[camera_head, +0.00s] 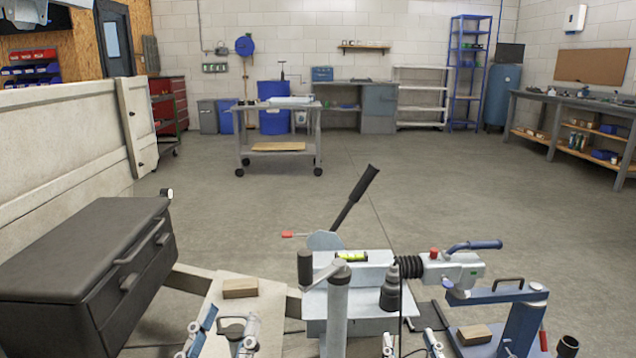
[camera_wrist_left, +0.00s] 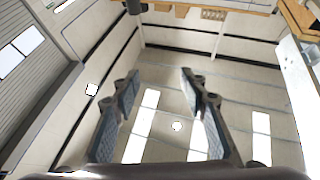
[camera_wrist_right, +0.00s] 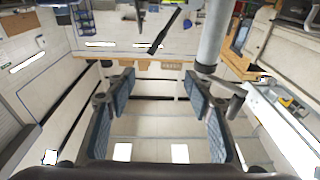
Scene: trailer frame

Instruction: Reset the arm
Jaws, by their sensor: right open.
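My left gripper (camera_head: 226,336) is at the bottom edge of the head view, in front of a wood block on a pale board. In the left wrist view its two blue-padded fingers (camera_wrist_left: 160,90) stand apart with nothing between them. My right gripper (camera_head: 411,344) is at the bottom edge, right of the jockey post, below the trailer coupling. In the right wrist view its fingers (camera_wrist_right: 160,90) are apart and empty. Both wrist views look towards walls and ceiling lights. Most of both arms is out of the head view.
The trailer coupling (camera_head: 455,268) with a raised black lever (camera_head: 354,200) stands close ahead. A grey post (camera_head: 338,312) rises between my grippers. A black toolbox (camera_head: 80,250) is at left, a blue clamp (camera_head: 522,320) at right. A cart (camera_head: 279,130) stands behind; open floor lies between.

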